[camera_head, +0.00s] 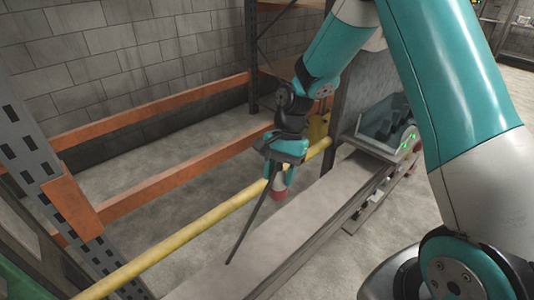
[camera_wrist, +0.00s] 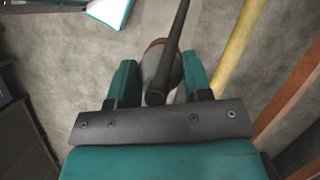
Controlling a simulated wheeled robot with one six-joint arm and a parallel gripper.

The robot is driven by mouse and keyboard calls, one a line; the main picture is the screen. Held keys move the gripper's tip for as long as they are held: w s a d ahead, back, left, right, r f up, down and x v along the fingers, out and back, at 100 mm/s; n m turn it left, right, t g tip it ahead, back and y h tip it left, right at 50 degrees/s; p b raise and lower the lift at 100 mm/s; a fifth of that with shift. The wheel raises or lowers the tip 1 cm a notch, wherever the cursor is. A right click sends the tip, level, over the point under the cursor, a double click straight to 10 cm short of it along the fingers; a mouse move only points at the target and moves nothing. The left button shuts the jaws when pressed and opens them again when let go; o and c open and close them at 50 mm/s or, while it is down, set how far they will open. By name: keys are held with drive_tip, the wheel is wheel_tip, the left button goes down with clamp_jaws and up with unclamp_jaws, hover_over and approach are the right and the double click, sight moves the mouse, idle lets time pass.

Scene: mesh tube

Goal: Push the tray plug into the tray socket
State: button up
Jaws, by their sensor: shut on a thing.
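My gripper (camera_head: 278,178) is shut on a plug (camera_head: 279,195), a pale cylinder with a red ring at its end. In the wrist view, the two teal fingers of my gripper (camera_wrist: 160,75) press on the plug (camera_wrist: 152,62) from both sides. A long black cable or rod (camera_head: 247,226) slants down from the gripper. In the wrist view it runs up across the plug and partly hides it. The plug is over the grey walkway-like beam, near the yellow rail. I cannot make out the tray socket for certain; a grey tray (camera_head: 366,143) with green and red lights stands to the right.
A yellow rail (camera_head: 195,230) runs diagonally just left of the gripper. Orange rack beams (camera_head: 170,182) and a perforated upright (camera_head: 28,140) stand at left. The grey beam (camera_head: 300,220) runs below the gripper towards the tray. Open floor lies at right.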

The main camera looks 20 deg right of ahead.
drive_tip(key=d+n+h+p, duration=0.1)
drive_tip(key=n+p, duration=0.2)
drive_tip(key=s+d+n+g+h+p, duration=0.1)
drive_tip(key=d+n+p, duration=0.1)
drive_tip(key=n, duration=0.1)
drive_tip(key=s+d+n+h+p, duration=0.1)
drive_tip(key=d+n+p, duration=0.1)
drive_tip(key=n+p, duration=0.1)
drive_tip(key=shift+s+f+n+g+h+p, duration=0.15)
drive_tip(key=shift+f+n+g+h+p, duration=0.2)
drive_tip(key=shift+n, duration=0.25)
drive_tip(key=shift+a, duration=0.15)
